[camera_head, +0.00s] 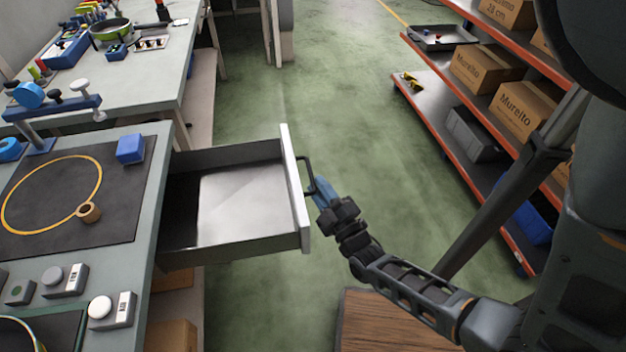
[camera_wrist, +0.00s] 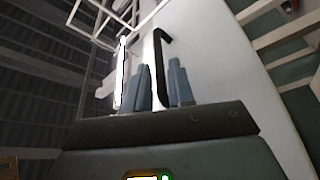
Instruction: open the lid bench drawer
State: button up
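The lid bench drawer (camera_head: 240,208) stands pulled well out of the bench, to the right in the head view. Its grey inside is empty where I can see it. Its white front panel (camera_head: 296,190) carries a dark bar handle (camera_head: 307,172). My gripper (camera_head: 322,190) is at the handle, outside the front panel. In the wrist view the handle (camera_wrist: 160,60) runs between the two fingers of my gripper (camera_wrist: 161,88), which sit close on either side of it. Finger contact itself is hard to see.
The bench top (camera_head: 150,225) holds a dark mat with a yellow ring, a blue block (camera_head: 131,149) and button boxes (camera_head: 112,309). An orange-edged shelf with cartons (camera_head: 487,68) stands at the right. Green floor is clear between bench and shelf. A wooden surface (camera_head: 375,325) lies below my arm.

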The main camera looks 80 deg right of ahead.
jog(key=shift+v, duration=1.9)
